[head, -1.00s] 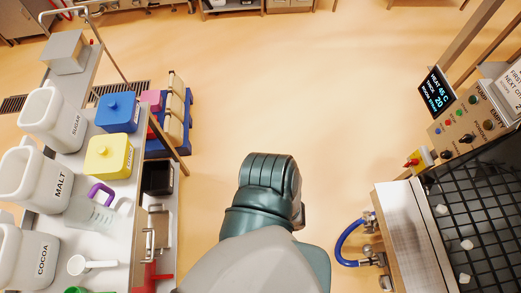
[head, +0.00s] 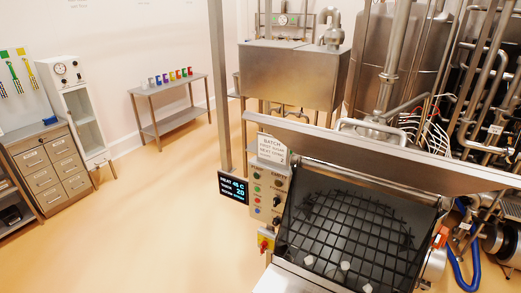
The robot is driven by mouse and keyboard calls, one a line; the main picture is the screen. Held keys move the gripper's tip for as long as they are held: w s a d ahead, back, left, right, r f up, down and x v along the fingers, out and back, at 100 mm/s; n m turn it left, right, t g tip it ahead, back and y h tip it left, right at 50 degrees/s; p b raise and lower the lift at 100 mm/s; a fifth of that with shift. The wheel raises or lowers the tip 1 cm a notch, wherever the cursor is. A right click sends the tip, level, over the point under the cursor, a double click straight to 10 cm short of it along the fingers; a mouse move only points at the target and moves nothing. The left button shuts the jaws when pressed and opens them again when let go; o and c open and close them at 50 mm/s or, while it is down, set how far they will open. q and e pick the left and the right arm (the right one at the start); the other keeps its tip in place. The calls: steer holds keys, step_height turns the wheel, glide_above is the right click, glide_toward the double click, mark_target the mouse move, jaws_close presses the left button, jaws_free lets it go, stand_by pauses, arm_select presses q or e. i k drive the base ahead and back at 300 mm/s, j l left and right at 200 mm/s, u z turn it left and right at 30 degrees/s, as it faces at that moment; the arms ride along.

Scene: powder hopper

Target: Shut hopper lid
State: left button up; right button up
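The hopper (head: 300,269) stands at the lower right in the head view. Its mouth is uncovered, and a black bar grid (head: 345,232) lies across it. A wide steel panel that looks like the hopper lid (head: 330,146) stands raised along the back of the mouth, seen nearly edge-on. A pale bar handle (head: 372,127) shows at its upper edge. Neither of my grippers is in view, so their state does not show.
A control panel (head: 268,195) with buttons and a dark display (head: 233,187) stand at the hopper's left. A red-and-yellow switch (head: 266,240) sits below. Small white lumps (head: 345,266) lie at the grid's front. A blue hose (head: 462,262) is at right. Open floor (head: 160,225) lies left.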

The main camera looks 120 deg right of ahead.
mark_target(431, 173)
steer(key=z, duration=0.45)
steer(key=k+z, duration=0.1)
steer(key=z, duration=0.4)
steer(key=k+z, duration=0.1)
steer(key=z, duration=0.8)
steer(key=l+z, duration=0.15)
steer(key=z, duration=0.35)
steer(key=k, duration=0.05)
